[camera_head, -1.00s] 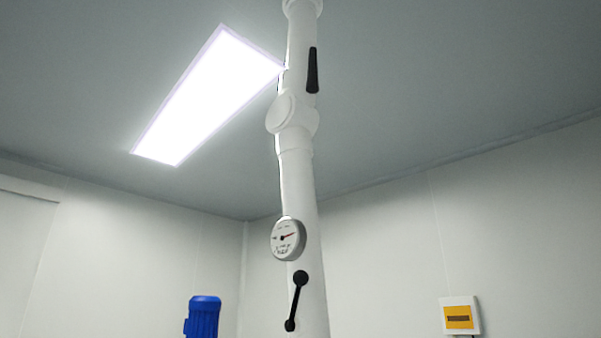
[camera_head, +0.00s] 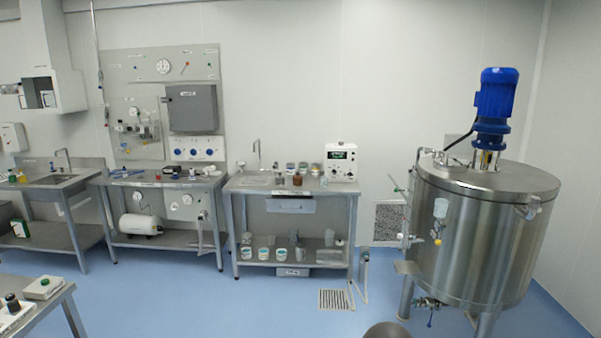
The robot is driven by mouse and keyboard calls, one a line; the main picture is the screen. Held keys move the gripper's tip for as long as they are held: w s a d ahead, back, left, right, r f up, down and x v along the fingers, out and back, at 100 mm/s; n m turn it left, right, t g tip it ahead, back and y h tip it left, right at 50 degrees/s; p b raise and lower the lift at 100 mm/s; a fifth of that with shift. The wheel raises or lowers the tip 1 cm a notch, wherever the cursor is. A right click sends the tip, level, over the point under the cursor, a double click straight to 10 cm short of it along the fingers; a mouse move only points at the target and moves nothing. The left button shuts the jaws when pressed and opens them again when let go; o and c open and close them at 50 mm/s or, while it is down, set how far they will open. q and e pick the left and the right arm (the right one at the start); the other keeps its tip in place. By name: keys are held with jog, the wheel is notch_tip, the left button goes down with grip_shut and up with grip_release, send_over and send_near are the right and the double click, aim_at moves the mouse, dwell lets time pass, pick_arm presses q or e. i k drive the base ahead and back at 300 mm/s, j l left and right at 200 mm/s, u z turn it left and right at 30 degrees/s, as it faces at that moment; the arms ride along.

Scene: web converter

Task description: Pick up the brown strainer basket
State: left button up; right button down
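I cannot make out a brown strainer basket for certain. A small brown item (camera_head: 297,179) stands on the top of the middle steel table (camera_head: 240,184); it is too small to tell what it is. Neither of my grippers is in view.
A steel tank (camera_head: 480,235) with a blue motor (camera_head: 496,95) stands on the right. A workbench with a grey panel (camera_head: 193,108) and a sink table (camera_head: 62,181) stand left. A table corner (camera_head: 58,300) is at the lower left. Blue floor (camera_head: 200,300) is open in front.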

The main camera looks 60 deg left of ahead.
aim_at(298, 179)
jog(key=u, duration=1.95)
jog(key=i+j+u, duration=0.25)
jog(key=i, duration=0.35)
jog(key=i+u, duration=0.25)
jog(key=i, duration=2.35)
